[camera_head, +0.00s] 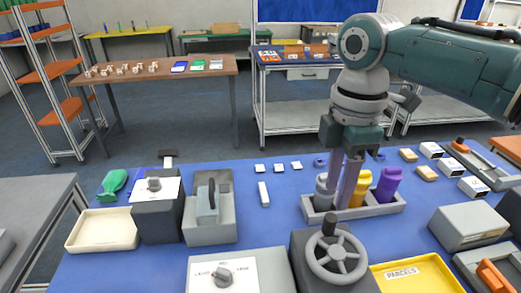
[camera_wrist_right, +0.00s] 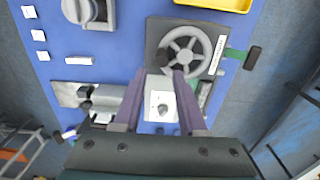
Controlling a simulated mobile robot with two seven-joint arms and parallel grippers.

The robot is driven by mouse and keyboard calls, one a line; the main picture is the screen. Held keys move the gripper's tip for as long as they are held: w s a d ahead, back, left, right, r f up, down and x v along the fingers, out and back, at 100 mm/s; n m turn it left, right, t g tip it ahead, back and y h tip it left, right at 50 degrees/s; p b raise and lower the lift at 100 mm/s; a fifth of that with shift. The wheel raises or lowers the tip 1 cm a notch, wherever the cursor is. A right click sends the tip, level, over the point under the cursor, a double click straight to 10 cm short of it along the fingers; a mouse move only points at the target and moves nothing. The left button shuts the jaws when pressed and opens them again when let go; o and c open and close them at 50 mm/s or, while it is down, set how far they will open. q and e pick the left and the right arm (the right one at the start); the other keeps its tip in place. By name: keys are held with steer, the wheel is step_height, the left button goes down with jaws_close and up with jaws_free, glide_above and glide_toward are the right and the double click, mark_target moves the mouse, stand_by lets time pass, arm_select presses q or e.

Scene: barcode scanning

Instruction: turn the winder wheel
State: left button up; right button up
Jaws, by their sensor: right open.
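The winder wheel (camera_head: 351,242) is a grey spoked wheel with a dark upright knob (camera_head: 330,226), mounted on a dark box at the front of the blue table. In the right wrist view the wheel (camera_wrist_right: 203,45) shows above and right of the fingertips, with its dark knob at its left side. My right gripper (camera_head: 341,200) is open, with its two purple fingers pointing down. In the head view it is behind the wheel, in front of the bottle tray, and apart from the wheel. In its wrist view the right gripper (camera_wrist_right: 158,82) has nothing gripped. My left gripper is not in view.
A grey tray (camera_head: 388,209) with grey, yellow and purple bottles stands behind the wheel. A white dial panel (camera_head: 197,282) is left of it, and a yellow PARCELS tray (camera_head: 440,277) right.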

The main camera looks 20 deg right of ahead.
mark_target(332, 217)
step_height(332, 217, down, 8)
steer(key=shift+s+r+b, duration=0.1)
steer(key=shift+b, duration=0.7)
steer(key=shift+c, duration=0.3)
jaws_close()
